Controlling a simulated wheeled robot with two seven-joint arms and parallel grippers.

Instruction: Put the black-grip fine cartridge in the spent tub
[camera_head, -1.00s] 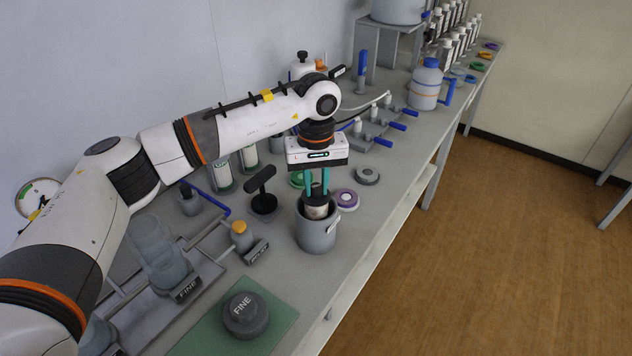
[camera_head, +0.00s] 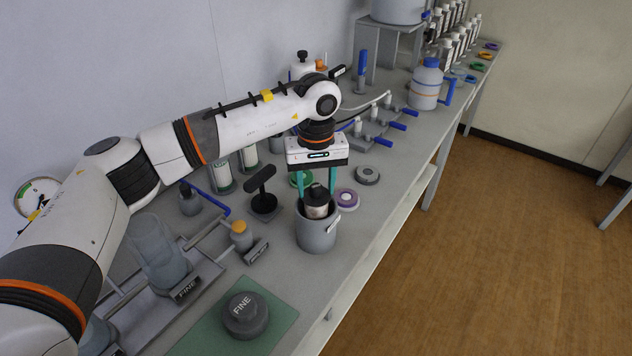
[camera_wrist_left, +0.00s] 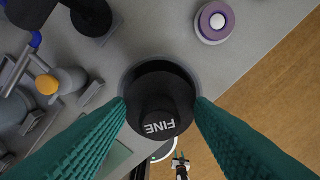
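The fine cartridge (camera_head: 317,202) has a black grip and a pale body. It stands inside the grey spent tub (camera_head: 316,235), with its top above the rim. In the left wrist view the black grip (camera_wrist_left: 160,105) reads FINE and the dark tub opening shows behind it. My left gripper (camera_head: 317,192) is over the tub with its teal fingers apart, one on each side of the cartridge. In the left wrist view the fingers (camera_wrist_left: 160,118) are spread wide with the grip between them.
A grey FINE cap (camera_head: 245,314) lies on a green mat (camera_head: 276,300) in front. A black stand (camera_head: 262,190) and an orange-topped post (camera_head: 241,235) are left of the tub. A purple-white ring (camera_head: 347,199) and a grey disc (camera_head: 366,175) lie behind right.

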